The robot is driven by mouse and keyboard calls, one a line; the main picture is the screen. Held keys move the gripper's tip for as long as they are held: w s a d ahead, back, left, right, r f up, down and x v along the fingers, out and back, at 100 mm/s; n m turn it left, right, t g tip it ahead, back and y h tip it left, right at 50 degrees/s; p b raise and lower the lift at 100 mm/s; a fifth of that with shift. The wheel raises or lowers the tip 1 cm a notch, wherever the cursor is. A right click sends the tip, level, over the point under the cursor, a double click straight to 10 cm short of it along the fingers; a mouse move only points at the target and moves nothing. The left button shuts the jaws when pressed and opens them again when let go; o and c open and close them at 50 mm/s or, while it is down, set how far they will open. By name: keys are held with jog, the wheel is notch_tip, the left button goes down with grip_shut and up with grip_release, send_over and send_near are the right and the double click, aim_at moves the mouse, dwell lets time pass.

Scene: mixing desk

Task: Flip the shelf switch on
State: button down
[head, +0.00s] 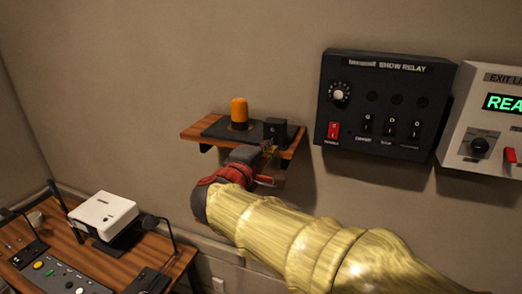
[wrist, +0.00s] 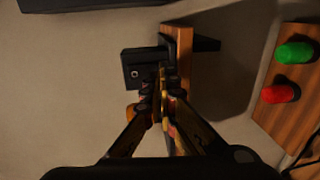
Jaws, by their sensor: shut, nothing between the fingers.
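The shelf switch (head: 274,129) is a small black block with a rocker, on a dark plate at the right end of a small wooden wall shelf (head: 190,134). In the wrist view the switch (wrist: 133,71) shows a small ring mark on its face. My gripper (head: 267,148) is shut and empty, at the shelf's front edge close to the switch. In the wrist view its fingertips (wrist: 160,72) are right beside the switch; I cannot tell whether they touch. The gripper partly covers the switch and the shelf.
An orange beacon (head: 239,112) stands on the shelf left of the switch. A black relay panel (head: 385,103) and a grey exit panel (head: 485,125) hang on the wall to the right. A wooden desk (head: 180,262) with a white box (head: 104,214) is below left.

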jog(key=shift+w+d, duration=0.2)
jog(key=shift+w, duration=0.25)
jog(key=shift+f, duration=0.1)
